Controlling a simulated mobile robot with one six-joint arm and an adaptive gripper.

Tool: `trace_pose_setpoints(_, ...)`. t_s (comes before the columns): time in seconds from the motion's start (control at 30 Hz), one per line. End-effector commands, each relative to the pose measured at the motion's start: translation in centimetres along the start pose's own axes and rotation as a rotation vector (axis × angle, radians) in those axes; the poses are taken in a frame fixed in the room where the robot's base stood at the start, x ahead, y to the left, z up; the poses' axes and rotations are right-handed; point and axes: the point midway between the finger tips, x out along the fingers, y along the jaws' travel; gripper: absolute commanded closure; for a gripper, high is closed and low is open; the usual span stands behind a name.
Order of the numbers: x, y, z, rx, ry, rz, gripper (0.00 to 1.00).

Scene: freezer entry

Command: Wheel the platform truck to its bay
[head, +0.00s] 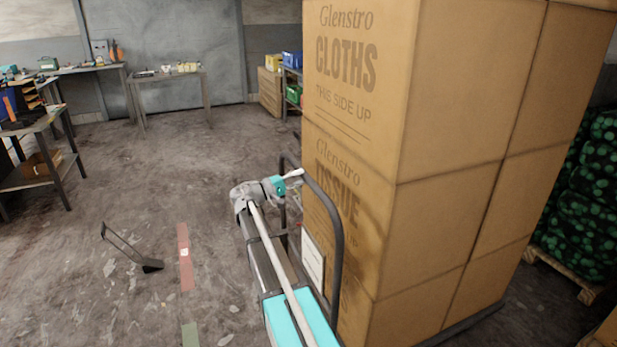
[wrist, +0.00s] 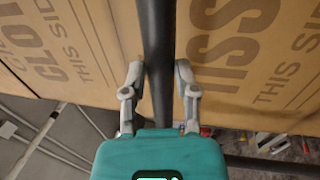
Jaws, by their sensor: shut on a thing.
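The platform truck's dark tubular handle (head: 337,225) rises in front of a tall stack of cardboard boxes (head: 445,150) labelled Cloths and Tissue. A sliver of the truck's deck edge (head: 478,322) shows under the boxes at the lower right. My gripper (head: 292,179) is at the handle's upper left part. In the wrist view, its two fingers (wrist: 158,85) stand on either side of the dark handle bar (wrist: 157,45), shut on it, with the boxes behind. I cannot make out a bay for certain; the truck's wheels are hidden.
A red strip (head: 185,256) and a green strip (head: 190,335) mark the floor to the left. A small black stand-like object (head: 133,248) is beside them. Green-spotted sacks (head: 583,200) sit on a pallet at right. Workbenches (head: 170,77) line the back; the left-middle floor is mostly clear.

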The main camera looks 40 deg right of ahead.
Motion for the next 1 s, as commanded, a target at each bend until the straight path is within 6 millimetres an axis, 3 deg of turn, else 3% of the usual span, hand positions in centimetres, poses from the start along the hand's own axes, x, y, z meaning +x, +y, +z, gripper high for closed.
trace_pose_setpoints(0.23,0.80,0.28,-0.21,-0.002,-0.002,0.013,1.00)
trace_pose_setpoints(0.27,0.81,0.27,-0.20,-0.002,-0.003,0.013,0.55)
trace_pose_setpoints(0.43,0.75,0.21,-0.17,-0.002,-0.003,0.011,0.27)
trace_pose_setpoints(1.0,1.23,0.02,-0.15,-0.002,-0.002,0.008,0.27)
